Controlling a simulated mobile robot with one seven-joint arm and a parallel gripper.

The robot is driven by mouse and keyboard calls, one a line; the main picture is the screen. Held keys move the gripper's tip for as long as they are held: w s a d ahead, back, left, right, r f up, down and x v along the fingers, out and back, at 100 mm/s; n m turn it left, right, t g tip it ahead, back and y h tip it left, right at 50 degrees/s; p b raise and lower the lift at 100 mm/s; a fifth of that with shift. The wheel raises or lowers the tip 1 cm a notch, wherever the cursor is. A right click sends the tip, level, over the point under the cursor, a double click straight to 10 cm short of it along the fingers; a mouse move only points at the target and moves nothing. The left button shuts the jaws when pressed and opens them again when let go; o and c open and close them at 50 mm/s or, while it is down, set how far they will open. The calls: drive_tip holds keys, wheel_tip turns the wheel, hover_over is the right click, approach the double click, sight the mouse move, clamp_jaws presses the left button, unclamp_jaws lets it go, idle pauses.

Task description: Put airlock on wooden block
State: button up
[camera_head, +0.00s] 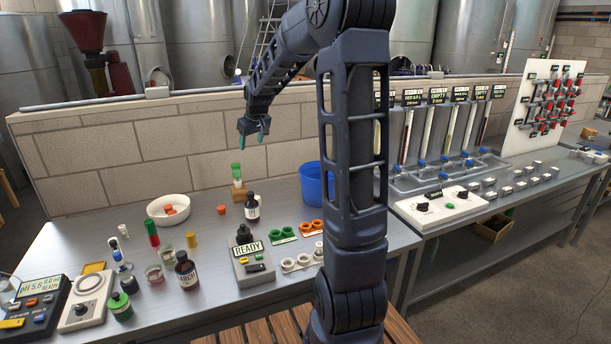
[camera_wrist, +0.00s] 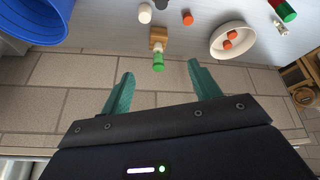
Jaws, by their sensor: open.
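The airlock (camera_head: 236,170), a small upright piece with a green cap and a paler body, stands on the wooden block (camera_head: 239,192) near the back wall. In the wrist view the green-capped airlock (camera_wrist: 158,65) shows in line with the gap between my fingertips, with the block (camera_wrist: 157,36) behind it. My gripper (camera_head: 252,140) is open and empty, its green fingers pointing down. It hangs above the airlock, apart from it. The wrist view shows my open gripper (camera_wrist: 159,74) too.
A white bowl (camera_head: 158,212) with orange pieces is left of the block. A blue bucket (camera_head: 313,185) stands to the right. A dark bottle (camera_head: 252,210) and an orange cap (camera_head: 222,210) are in front. The tiled wall (camera_head: 120,150) rises behind the bench.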

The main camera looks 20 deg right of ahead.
drive_tip(key=s+d+r+m+h, duration=0.1)
drive_tip(key=s+r, duration=0.2)
drive_tip(key=s, duration=0.7)
drive_tip(key=s+d+r+m, duration=0.1)
drive_tip(key=s+d+r, duration=0.1)
drive_tip(key=s, duration=0.8)
drive_tip(key=s+d+f+m, duration=0.1)
drive_tip(key=s, duration=0.8)
drive_tip(key=s+d+f+m, duration=0.1)
drive_tip(key=s, duration=0.8)
drive_tip(key=shift+s+d+f+g, duration=0.2)
drive_tip(key=shift+f+g, duration=0.05)
drive_tip(key=shift+g, duration=0.05)
